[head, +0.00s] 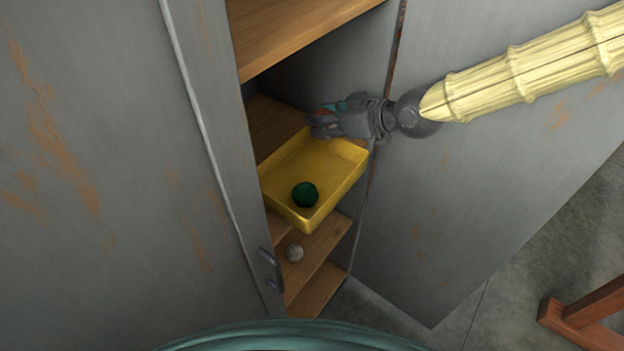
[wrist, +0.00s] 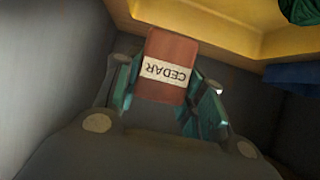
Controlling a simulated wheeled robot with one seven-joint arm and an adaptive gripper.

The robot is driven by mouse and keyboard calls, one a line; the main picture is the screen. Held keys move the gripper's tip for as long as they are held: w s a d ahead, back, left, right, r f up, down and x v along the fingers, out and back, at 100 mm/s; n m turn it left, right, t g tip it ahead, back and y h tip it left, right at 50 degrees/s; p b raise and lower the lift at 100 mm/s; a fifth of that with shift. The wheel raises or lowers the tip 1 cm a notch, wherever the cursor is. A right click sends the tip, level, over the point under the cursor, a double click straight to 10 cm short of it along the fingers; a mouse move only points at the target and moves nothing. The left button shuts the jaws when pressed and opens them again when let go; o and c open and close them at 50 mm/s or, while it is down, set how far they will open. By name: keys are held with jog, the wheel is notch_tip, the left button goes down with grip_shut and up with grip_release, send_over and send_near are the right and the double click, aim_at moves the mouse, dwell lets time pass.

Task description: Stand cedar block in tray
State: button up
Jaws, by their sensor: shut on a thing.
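The cedar block (wrist: 168,55) is reddish brown with a white label reading CEDAR, upside down in the wrist view. My gripper (wrist: 170,92) is shut on it, with teal fingers at its two sides. In the head view my gripper (head: 325,120) is inside the cabinet at the far right end of the yellow tray (head: 343,187), and little of the block shows there. In the wrist view the tray (wrist: 205,22) lies beyond the block. I cannot tell whether the block touches the tray. A dark green wool ball (head: 305,194) lies in the tray's near part.
The tray sits on a wooden shelf between grey metal cabinet doors (head: 110,180). An upper shelf (head: 280,30) is above. A blue thing (wrist: 290,75) shows at the right in the wrist view. The tray's middle is clear.

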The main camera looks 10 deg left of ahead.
jog(key=shift+s+f, duration=0.15)
jog(key=shift+f, duration=0.1)
notch_tip(320, 180, down, 4)
jog(key=shift+f+p, duration=0.25)
jog(key=shift+p, duration=0.55)
jog(key=shift+f, duration=0.5)
jog(key=shift+f+p, duration=0.7)
jog(key=shift+f, duration=1.25)
jog(key=shift+f, duration=0.15)
jog(key=o, duration=1)
